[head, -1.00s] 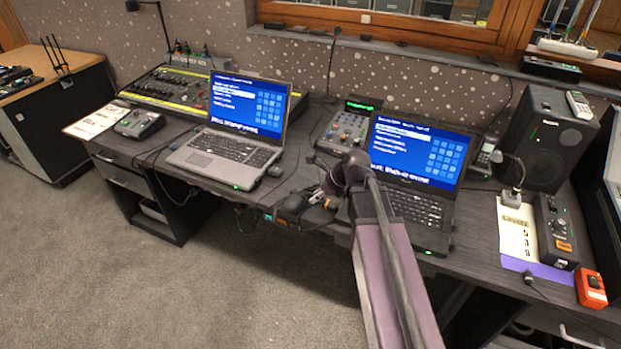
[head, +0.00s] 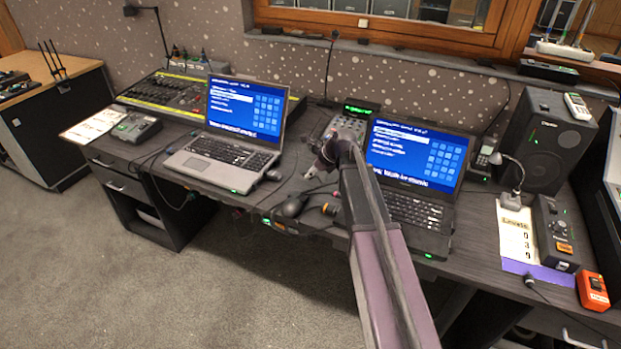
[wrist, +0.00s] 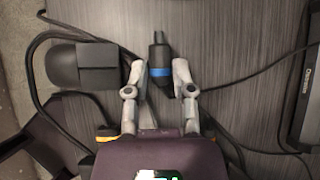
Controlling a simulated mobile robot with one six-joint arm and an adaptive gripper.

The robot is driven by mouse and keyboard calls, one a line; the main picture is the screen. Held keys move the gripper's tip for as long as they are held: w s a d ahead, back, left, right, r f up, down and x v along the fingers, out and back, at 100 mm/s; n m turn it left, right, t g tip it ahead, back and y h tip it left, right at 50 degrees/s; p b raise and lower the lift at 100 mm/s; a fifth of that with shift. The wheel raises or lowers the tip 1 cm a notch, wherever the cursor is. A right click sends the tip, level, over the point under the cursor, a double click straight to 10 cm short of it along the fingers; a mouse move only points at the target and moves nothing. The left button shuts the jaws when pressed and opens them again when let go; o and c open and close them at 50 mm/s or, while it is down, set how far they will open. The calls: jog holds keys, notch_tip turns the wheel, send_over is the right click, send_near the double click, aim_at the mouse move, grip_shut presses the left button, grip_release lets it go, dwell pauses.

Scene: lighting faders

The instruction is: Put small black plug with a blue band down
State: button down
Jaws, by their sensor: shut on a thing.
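The small black plug with a blue band (wrist: 160,58) lies between my fingertips in the wrist view. My gripper (wrist: 160,76) is shut on it, one finger on each side of the blue band. The plug's narrow end points away from my palm, and the grey desk top shows beneath. In the head view my gripper (head: 313,172) is over the desk between the two laptops. The plug is too small to make out there. I cannot tell whether it touches the desk.
A black rounded object (wrist: 82,66) lies left of my gripper, with black cables around it. The left laptop (head: 230,140) and right laptop (head: 415,165) stand on either side of my gripper. A small mixer (head: 345,130) stands behind. Bare desk (wrist: 220,40) shows right of the plug.

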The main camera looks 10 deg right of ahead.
aim_at(305, 182)
jog(key=shift+w, duration=0.55)
jog(key=shift+d, duration=0.15)
jog(key=shift+w+f, duration=0.1)
jog(key=shift+w, duration=0.5)
notch_tip(305, 182, down, 4)
jog(key=b, duration=0.3)
jog(key=shift+r+b, duration=0.25)
jog(key=shift+b, duration=0.15)
jog(key=shift+f+b, duration=0.3)
jog(key=shift+f, duration=0.05)
jog(key=shift+c, duration=2.3)
grip_release()
jog(key=shift+r, duration=0.15)
